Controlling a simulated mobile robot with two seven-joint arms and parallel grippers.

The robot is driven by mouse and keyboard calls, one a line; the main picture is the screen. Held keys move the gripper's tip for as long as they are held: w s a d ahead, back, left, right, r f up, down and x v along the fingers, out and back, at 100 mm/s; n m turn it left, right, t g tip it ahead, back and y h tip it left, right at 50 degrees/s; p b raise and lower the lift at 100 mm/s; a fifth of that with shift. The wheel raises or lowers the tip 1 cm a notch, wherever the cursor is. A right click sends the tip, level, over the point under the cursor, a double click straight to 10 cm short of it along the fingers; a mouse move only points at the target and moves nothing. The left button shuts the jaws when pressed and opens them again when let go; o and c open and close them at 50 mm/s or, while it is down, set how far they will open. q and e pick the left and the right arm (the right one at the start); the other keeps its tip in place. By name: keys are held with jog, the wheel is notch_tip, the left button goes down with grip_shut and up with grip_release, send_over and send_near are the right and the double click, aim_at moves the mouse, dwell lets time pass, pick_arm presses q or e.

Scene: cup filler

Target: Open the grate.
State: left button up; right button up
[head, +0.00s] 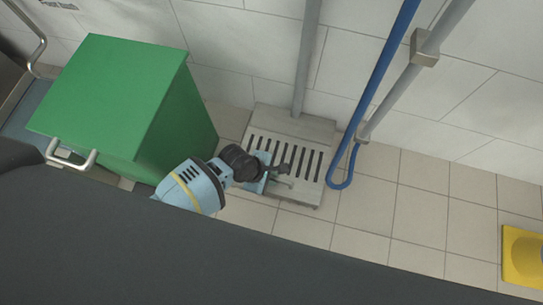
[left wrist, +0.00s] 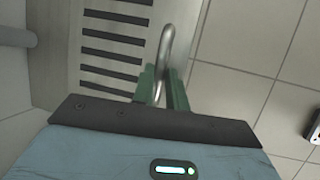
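The grate (head: 300,158) is a grey slotted metal plate on the tiled floor by the wall. It lies flat, and its slots also show in the left wrist view (left wrist: 112,48). A bent metal handle (left wrist: 166,45) stands up at its edge. My left gripper (head: 284,174) is over the grate's front part. In the left wrist view its two green fingers (left wrist: 163,88) are close together, one on each side of the handle, and look shut on it. The exact contact is partly hidden. My right gripper is not in view.
A green box (head: 120,95) with a metal handle stands to the left of the grate. A blue hose (head: 375,75) and grey pipes (head: 305,60) run down the wall behind it. A yellow object (head: 522,258) is at the far right. Tiled floor right of the grate is clear.

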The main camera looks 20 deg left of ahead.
pick_arm(q)
grip_shut()
jog(key=shift+r, duration=0.1)
jog(key=shift+w+r+p, duration=0.15)
jog(key=shift+r+p, duration=0.2)
jog(key=shift+p, duration=0.35)
jog(key=w+r+n+g+p, duration=0.1)
jog(key=w+r+g+p, duration=0.1)
jog(key=w+r+g, duration=0.3)
notch_tip(320, 180, up, 3)
jog(key=shift+w+r+p, duration=0.2)
jog(key=shift+w+p, duration=0.2)
jog(key=shift+w, duration=0.85)
jog(key=shift+a, duration=0.1)
